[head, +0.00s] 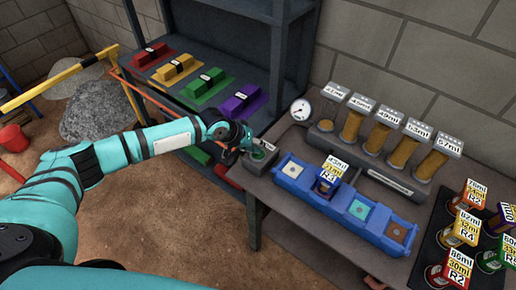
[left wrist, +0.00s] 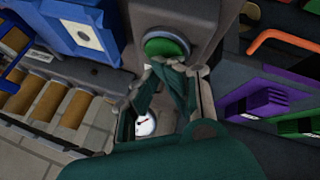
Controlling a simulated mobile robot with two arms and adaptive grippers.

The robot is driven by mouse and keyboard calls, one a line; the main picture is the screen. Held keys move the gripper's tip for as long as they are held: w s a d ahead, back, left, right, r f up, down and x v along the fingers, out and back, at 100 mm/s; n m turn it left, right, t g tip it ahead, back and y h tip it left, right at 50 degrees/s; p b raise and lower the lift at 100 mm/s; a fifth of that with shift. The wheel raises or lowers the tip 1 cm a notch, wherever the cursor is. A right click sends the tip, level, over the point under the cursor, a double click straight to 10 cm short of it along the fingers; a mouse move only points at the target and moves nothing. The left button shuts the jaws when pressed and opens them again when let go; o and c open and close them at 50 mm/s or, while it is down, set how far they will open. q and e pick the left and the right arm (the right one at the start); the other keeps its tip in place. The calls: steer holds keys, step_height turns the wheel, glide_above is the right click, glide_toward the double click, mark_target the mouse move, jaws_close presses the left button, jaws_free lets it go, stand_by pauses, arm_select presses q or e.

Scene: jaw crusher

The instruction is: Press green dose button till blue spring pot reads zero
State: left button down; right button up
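The green dose button (head: 262,150) sits on a grey box at the left end of the bench. It also shows in the left wrist view (left wrist: 166,46). My left gripper (head: 243,138) is beside it in the head view. In the wrist view its fingertips (left wrist: 176,66) are together, empty, right at the button's edge; I cannot tell if they touch it. A dark blue pot (head: 325,187) with a white and yellow label stands upright in the blue tray (head: 385,242), second slot from the left. Its label's numbers are too small to read surely.
Behind the tray stands a row of brown-filled dispensers (head: 352,122) with labels and a round gauge (head: 301,110). Several labelled pots (head: 466,228) stand on a black mat at right. A shelf (head: 215,55) with coloured blocks is at back left.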

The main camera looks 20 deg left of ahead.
arm_select(q)
steer(key=shift+r, duration=0.4)
step_height(320, 180, up, 6)
steer(key=p, duration=0.6)
steer(key=shift+f, duration=0.15)
steer(key=shift+w+f, duration=0.1)
